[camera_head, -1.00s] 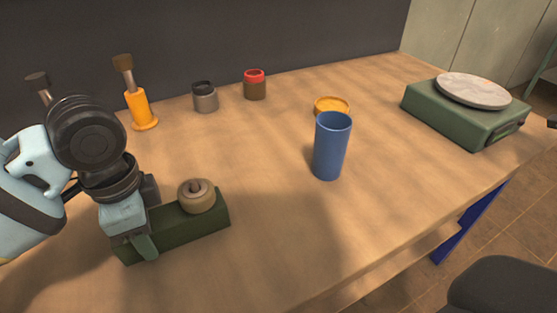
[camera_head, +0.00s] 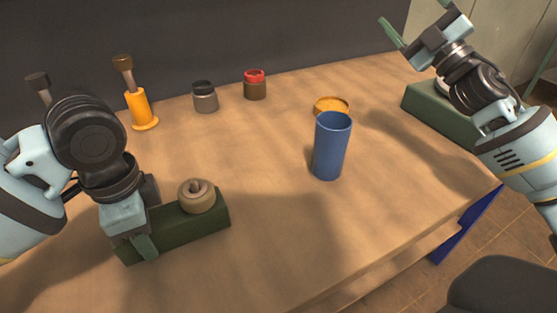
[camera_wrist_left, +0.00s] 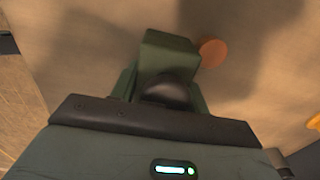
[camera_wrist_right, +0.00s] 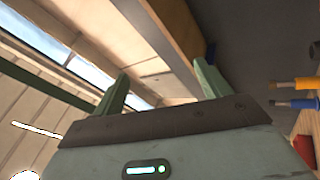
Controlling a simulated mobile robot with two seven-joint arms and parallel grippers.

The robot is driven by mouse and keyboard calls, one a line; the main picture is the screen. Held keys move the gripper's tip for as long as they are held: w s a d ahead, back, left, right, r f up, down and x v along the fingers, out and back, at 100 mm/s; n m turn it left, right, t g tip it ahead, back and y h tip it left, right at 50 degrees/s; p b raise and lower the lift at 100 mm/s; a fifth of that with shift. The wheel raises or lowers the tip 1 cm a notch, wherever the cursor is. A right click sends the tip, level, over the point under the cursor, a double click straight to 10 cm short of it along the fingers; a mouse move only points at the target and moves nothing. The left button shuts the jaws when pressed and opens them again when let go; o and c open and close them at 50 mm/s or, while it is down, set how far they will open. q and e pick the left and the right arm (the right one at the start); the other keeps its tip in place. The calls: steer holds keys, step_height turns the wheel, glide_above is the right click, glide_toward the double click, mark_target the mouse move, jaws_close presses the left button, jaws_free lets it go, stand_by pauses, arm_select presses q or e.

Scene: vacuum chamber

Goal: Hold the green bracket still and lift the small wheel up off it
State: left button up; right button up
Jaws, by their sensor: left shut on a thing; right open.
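The green bracket (camera_head: 190,226) lies on the table at the lower left of the head view; a green block shape that looks like it shows in the left wrist view (camera_wrist_left: 167,50). The small wheel (camera_head: 196,196), beige with a short knob on top, sits on the bracket's right part. My left gripper (camera_head: 140,243) is shut on the bracket's left end, and my wrist hides part of that end. My right gripper (camera_head: 420,18) is open and empty, raised at the upper right, well away from the wheel. Its spread fingers show in the right wrist view (camera_wrist_right: 160,88).
A blue cup (camera_head: 331,147) stands mid-table, right of the bracket, with a yellow ring-shaped item (camera_head: 332,104) behind it. An orange pump-like item (camera_head: 140,108), a grey jar (camera_head: 205,97) and a red-topped jar (camera_head: 255,86) stand at the back. A green box (camera_head: 432,110) is partly behind my right arm.

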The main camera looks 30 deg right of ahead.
arm_select(q)
steer(key=shift+f, duration=0.1)
arm_select(e)
steer(key=s+a+f+n+g+y, duration=0.1)
steer(key=a+f+n+g+y, duration=0.1)
steer(key=a+n+g+y, duration=0.6)
steer(key=s+a+f+n+g+y, duration=0.1)
steer(key=a+f+n+y, duration=0.15)
steer(key=a+n, duration=0.9)
steer(key=n+g+h, duration=0.2)
steer(key=n+g, duration=0.8)
steer(key=n, duration=0.4)
glide_toward(212, 188)
steer(key=shift+s+d+r, duration=0.1)
steer(key=shift+s+d, duration=0.2)
steer(key=shift+s, duration=0.1)
steer(key=x, duration=1.2)
steer(key=shift+w, duration=0.3)
steer(key=shift+d, duration=0.1)
